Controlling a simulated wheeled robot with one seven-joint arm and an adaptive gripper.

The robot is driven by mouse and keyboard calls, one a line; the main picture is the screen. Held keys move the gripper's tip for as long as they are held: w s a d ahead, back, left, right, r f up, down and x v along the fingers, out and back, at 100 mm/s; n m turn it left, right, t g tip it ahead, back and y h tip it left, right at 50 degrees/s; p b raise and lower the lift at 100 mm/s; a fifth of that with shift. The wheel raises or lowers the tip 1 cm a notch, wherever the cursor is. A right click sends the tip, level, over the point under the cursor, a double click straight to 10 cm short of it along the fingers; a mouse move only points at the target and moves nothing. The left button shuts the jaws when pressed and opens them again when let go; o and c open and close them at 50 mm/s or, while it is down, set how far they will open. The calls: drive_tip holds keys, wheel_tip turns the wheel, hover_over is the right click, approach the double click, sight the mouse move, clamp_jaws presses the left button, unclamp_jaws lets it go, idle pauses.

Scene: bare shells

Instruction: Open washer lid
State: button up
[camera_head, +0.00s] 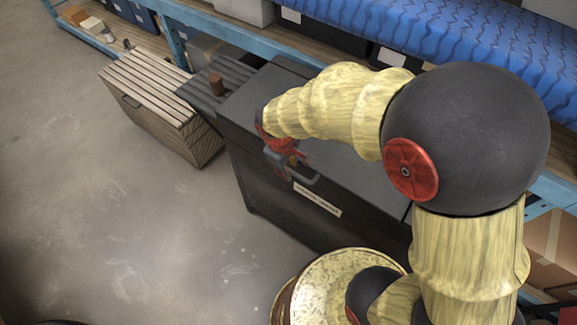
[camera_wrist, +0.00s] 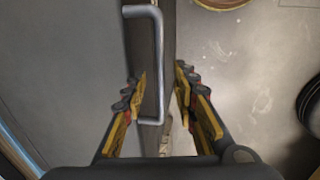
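The washer shows in the head view as a dark grey, box-like unit with a flat lid (camera_head: 330,150) on top, lying flat and closed. A grey bar handle (camera_head: 307,180) sticks out at its front edge, and it also shows in the wrist view (camera_wrist: 158,45). My gripper (camera_head: 287,158) is at this handle. In the wrist view my gripper (camera_wrist: 162,80) has its fingers apart, one on each side of the handle bar. I see gaps beside the bar; contact is not clear. My arm hides part of the lid.
A slatted wooden crate (camera_head: 152,85) stands left of the washer, with a dark slatted box (camera_head: 225,80) between them. A blue-framed shelf (camera_head: 178,42) with a blue ribbed roll (camera_head: 440,42) runs behind. The concrete floor (camera_head: 110,220) in front is clear.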

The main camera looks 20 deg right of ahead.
drive_tip(key=shift+c, duration=0.9)
clamp_jaws()
